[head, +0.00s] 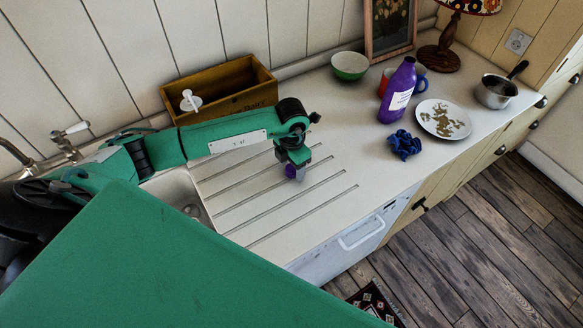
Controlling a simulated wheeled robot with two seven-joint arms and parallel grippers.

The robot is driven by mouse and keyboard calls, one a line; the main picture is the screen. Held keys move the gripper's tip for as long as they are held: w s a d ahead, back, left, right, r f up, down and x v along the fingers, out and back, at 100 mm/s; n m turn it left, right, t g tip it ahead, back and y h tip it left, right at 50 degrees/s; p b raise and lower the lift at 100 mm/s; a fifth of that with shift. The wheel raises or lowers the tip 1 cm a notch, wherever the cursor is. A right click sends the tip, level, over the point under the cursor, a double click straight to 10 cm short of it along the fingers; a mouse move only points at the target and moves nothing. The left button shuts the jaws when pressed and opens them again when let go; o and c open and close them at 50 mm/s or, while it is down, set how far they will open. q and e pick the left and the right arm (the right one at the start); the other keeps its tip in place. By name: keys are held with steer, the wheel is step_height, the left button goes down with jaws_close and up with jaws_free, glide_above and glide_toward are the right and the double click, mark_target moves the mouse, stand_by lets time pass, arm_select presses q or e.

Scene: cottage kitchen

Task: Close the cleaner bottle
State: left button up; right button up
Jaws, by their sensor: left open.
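The purple cleaner bottle (389,110) with a white label stands upright on the counter, right of centre in the head view. Its neck points up; at this size I cannot tell clearly whether the mouth is bare. A small purple piece (290,171), which looks like a cap, shows at the fingers of my left gripper (293,172), over the grooved drainboard. The gripper points down and its jaws are open. The fingers partly hide the purple piece, and I cannot tell whether they touch it. The left gripper is well left of the bottle. My right gripper is not in view.
A wooden box (236,90) stands by the wall. A green bowl (349,66), a blue cloth (404,145), a patterned plate (444,119), a saucepan (494,92) and a lamp (440,58) surround the bottle area. Mugs stand close behind the bottle. Counter between gripper and cloth is clear.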

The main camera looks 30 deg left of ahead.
mark_target(292, 168)
arm_select(q)
steer(key=c, duration=1)
steer(key=shift+c, duration=0.3)
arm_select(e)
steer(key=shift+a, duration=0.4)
arm_select(q)
steer(key=shift+r, duration=0.1)
steer(key=shift+r, duration=0.55)
step_height(292, 168, up, 19)
steer(key=b, duration=0.6)
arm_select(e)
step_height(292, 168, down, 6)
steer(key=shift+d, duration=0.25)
